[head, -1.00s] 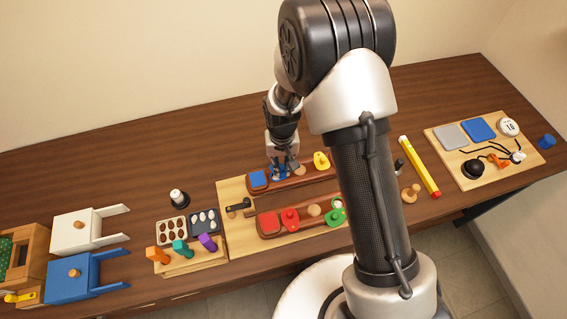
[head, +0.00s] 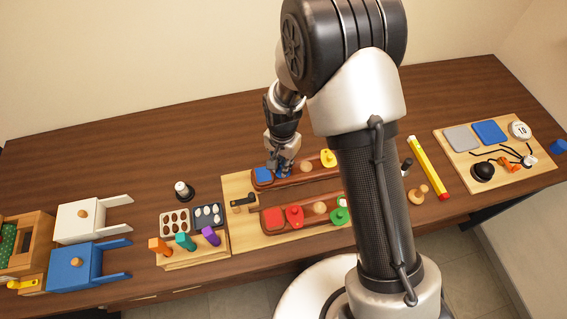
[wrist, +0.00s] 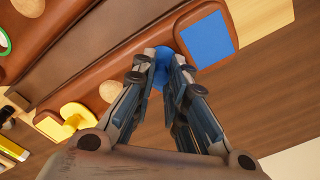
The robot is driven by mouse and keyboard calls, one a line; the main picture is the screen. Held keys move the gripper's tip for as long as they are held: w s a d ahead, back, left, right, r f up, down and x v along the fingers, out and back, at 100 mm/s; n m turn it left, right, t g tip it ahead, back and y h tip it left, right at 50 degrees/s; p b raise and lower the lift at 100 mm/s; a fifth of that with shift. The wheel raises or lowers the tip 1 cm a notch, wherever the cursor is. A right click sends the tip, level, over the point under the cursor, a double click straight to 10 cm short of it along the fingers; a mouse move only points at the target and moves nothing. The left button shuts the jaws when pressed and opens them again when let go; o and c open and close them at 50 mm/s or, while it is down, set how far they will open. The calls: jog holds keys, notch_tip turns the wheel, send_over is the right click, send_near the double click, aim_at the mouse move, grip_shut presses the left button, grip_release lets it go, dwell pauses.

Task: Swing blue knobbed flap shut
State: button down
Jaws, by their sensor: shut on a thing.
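The blue knobbed flap (wrist: 162,68) shows between my fingertips in the wrist view, mostly covered by them. It lies beside a flat blue square (wrist: 208,38) on the brown wooden strip; the square also shows in the head view (head: 263,175). My gripper (head: 281,172) comes down onto the flap from above, just right of the blue square in the head view. Its fingers (wrist: 165,72) are shut on the flap's knob. The fingers hide how far the flap is turned.
A wooden ball and a yellow knobbed piece (head: 328,158) are on the same strip. The front strip holds a red square (head: 272,218), a red knobbed piece (head: 294,216) and a green knobbed piece (head: 340,215). A black-handled latch (head: 243,201) is at left. Table behind is clear.

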dwell(0.4)
jog(key=c, duration=1.5)
grip_release()
jog(key=shift+c, duration=0.2)
notch_tip(320, 180, up, 12)
jog(key=shift+r, duration=0.15)
jog(key=s+d+r+n+t+b, duration=0.2)
jog(key=s+d+r+n+b, duration=0.1)
jog(key=s+d+r, duration=0.65)
jog(key=s+d+r+n+t+b, duration=0.2)
jog(key=s+d+r, duration=0.2)
jog(key=s, duration=0.7)
jog(key=d, duration=0.2)
jog(key=shift+s+d+n+t+b, duration=0.15)
jog(key=shift+d+n+t+b, duration=0.15)
jog(key=shift+d+n+b, duration=0.1)
